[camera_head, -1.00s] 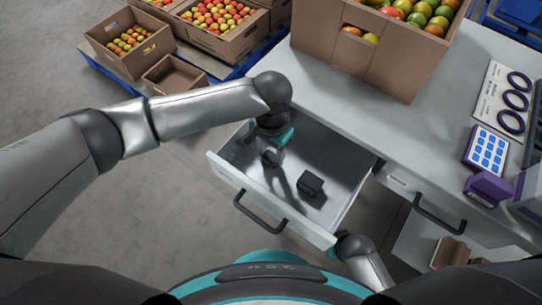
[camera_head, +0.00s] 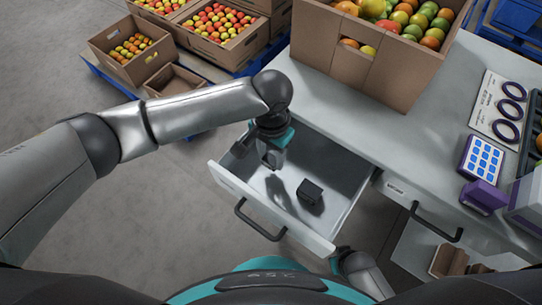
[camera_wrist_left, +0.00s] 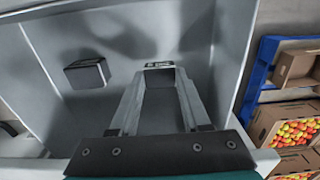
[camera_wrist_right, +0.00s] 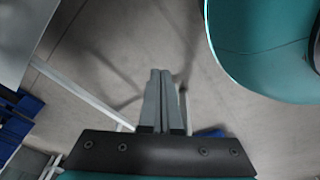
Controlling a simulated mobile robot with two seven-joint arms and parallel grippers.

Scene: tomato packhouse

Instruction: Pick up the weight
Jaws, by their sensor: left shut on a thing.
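The weight (camera_wrist_left: 158,106) is a grey block between the fingers of my left gripper (camera_wrist_left: 160,80) in the left wrist view. The fingers press on both its sides, so the gripper is shut on it. In the head view my left gripper (camera_head: 272,160) points down inside the open drawer (camera_head: 245,188), towards its left end; the fingers largely hide the weight there. I cannot tell whether the weight touches the drawer floor. My right gripper (camera_wrist_right: 164,75) shows in the right wrist view with its fingers together and nothing between them, over the floor.
A small dark box (camera_head: 310,191) lies in the drawer right of my left gripper; it also shows in the left wrist view (camera_wrist_left: 87,74). The worktop (camera_head: 420,120) bears a large fruit carton (camera_head: 345,60), a blue-buttoned device (camera_head: 481,158) and ring samples. Drawer walls surround my left gripper.

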